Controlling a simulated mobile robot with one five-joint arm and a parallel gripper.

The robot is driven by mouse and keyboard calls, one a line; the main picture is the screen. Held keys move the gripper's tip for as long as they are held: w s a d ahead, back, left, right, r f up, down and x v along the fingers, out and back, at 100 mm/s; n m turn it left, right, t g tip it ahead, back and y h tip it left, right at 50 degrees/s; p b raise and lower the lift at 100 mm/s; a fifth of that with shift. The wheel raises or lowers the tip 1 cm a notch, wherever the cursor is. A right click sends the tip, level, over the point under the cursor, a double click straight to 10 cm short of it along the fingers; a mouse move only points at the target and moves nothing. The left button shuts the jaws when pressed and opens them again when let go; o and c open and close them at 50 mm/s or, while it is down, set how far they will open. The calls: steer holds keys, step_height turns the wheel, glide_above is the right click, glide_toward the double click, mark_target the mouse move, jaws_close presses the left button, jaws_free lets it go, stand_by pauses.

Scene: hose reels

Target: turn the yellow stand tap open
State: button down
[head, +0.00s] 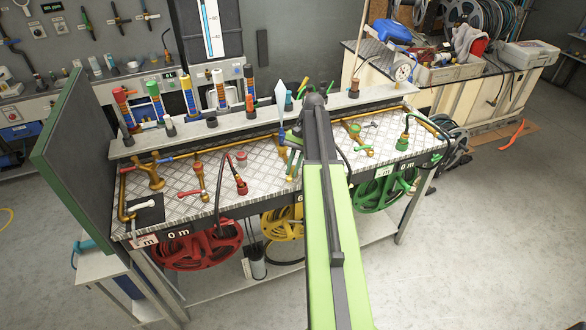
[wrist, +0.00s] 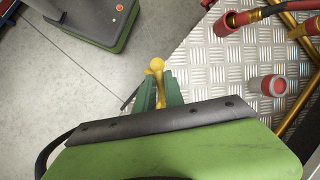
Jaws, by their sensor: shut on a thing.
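In the wrist view, my gripper (wrist: 159,88) has its two green fingers closed on a yellow tap lever (wrist: 156,66). The lever's rounded end sticks out beyond the fingertips, and its lower part lies between them. The lever is at the edge of the tread-plate bench top. The tap's body is hidden in the wrist view. In the head view, my arm covers the middle of the bench and hides most of the gripper and the yellow tap, so I cannot tell the lever's angle there.
A red-levered tap (head: 190,193) and a red coupling (head: 241,187) stand left on the bench. A green tap (head: 362,140) stands right. Red (head: 203,247), yellow (head: 280,224) and green (head: 382,192) reels hang below. A shelf with several upright nozzles runs behind. The floor in front is clear.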

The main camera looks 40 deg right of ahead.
steer(key=shift+s, duration=0.1)
steer(key=c, duration=1.4)
jaws_free()
steer(key=shift+a, duration=0.1)
steer(key=shift+c, duration=0.2)
steer(key=shift+r, duration=0.1)
steer(key=p+v, duration=1.1)
steer(key=v, duration=0.1)
